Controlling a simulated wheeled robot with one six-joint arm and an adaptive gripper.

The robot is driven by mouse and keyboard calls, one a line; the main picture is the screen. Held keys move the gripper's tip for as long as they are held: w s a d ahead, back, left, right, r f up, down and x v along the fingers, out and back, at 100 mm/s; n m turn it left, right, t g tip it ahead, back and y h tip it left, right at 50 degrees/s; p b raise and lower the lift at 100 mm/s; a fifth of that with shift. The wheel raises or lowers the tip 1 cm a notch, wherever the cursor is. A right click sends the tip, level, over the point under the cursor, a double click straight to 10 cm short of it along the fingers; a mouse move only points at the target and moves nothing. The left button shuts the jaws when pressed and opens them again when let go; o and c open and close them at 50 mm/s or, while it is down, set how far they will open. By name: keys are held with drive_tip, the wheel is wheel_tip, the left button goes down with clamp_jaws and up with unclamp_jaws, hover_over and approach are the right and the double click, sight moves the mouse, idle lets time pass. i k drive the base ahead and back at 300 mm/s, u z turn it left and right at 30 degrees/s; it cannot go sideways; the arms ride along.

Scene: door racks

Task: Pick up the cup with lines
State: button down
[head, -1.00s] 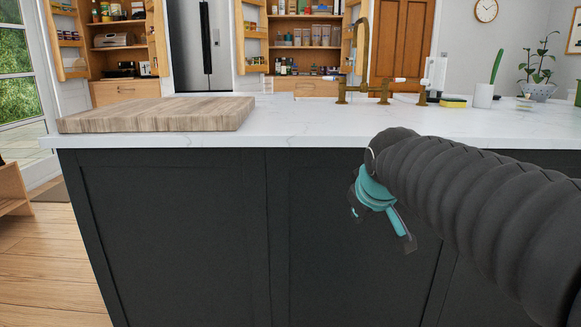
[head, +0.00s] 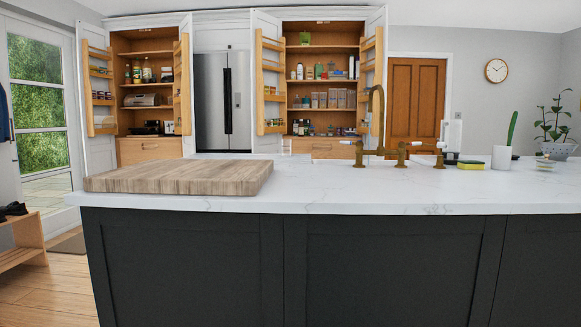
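No cup with clear lines shows in the head view. A white cup-like holder (head: 502,158) with a long green item standing in it is on the island's worktop at the right, beside the sponge; I cannot make out lines on it. A pale bowl-like pot (head: 559,151) with a leafy plant stands at the far right; its surface pattern is too small to tell. My gripper and arm are not in view.
The dark island (head: 390,265) with its white worktop (head: 350,190) spans the front. On it are a wooden board (head: 180,178), a brass tap (head: 376,120) and a yellow sponge (head: 471,165). Open cupboards and a fridge (head: 222,100) stand behind.

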sight(286, 143)
drive_tip(key=u, duration=2)
drive_tip(key=i, duration=4.85)
drive_tip(key=z, duration=2.45)
drive_tip(key=i, duration=1.65)
